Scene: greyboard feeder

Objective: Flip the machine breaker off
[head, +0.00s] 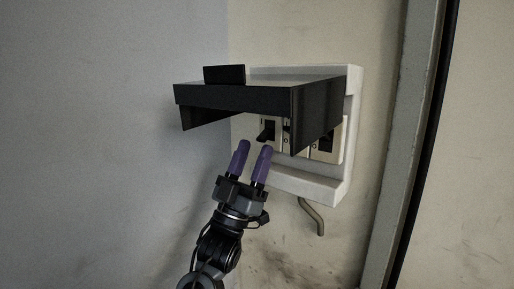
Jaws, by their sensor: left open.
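The breaker box (345,160) is a pale panel on the wall, with its black cover (235,94) raised and sticking out over the front. Under the cover are dark breaker switches; the leftmost switch (267,131) shows a black lever, and another switch (326,144) is at the right. The cover's side flap partly hides the switches between them. My left gripper (251,152) has two purple fingertips, open with a gap and nothing between them. It points up, just below and in front of the leftmost lever; I cannot tell whether it touches. My right gripper is not in view.
A bent pipe (313,217) comes out below the box. A grey frame edge with a dark gap (424,150) runs down the wall at the right. The grey wall (110,130) to the left is bare, with free room in front of it.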

